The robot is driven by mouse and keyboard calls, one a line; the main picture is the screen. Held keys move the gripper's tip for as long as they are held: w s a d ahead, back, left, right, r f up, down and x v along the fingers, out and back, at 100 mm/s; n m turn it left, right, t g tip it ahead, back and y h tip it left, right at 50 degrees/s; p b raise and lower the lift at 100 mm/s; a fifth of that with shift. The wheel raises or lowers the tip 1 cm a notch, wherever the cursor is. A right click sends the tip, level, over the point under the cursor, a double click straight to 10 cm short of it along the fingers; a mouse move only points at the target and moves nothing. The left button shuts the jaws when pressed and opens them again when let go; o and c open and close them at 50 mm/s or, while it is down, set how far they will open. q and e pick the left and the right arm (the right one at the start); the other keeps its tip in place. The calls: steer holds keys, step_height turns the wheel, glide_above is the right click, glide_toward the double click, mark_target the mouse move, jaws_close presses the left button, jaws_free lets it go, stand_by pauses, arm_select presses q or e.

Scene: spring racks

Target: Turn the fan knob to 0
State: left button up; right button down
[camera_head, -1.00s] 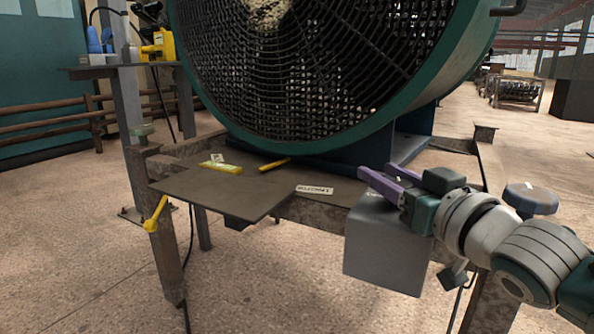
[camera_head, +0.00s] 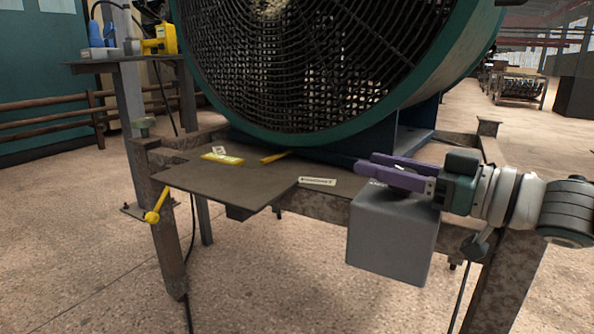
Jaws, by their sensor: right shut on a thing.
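A large fan (camera_head: 300,60) with a green ring and a dark grille stands on a metal frame. A grey box (camera_head: 392,240) is fixed at the frame's front right, below the fan. My right gripper (camera_head: 364,163), with purple fingers, lies nearly level across the top of this box, pointing left. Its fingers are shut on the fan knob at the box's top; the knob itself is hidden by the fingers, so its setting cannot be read. My left gripper is not in view.
A brown plate (camera_head: 235,185) on the frame holds a yellow level (camera_head: 222,159), a yellow tool (camera_head: 275,157) and a white label (camera_head: 317,181). A yellow handle (camera_head: 153,217) sticks out at the left. The floor in front is clear.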

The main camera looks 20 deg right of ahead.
steer(key=shift+s+a+n+g+y+b, duration=0.1)
steer(key=shift+a+n+g+y+b, duration=0.05)
steer(key=shift+n+g+y+b, duration=0.55)
steer(key=shift+s+a+n+g+y+b, duration=0.1)
steer(key=shift+n+g+y+b, duration=0.35)
steer(key=shift+y, duration=0.35)
steer(key=shift+c, duration=1.9)
jaws_free()
steer(key=p+v, duration=0.3)
steer(key=v, duration=0.7)
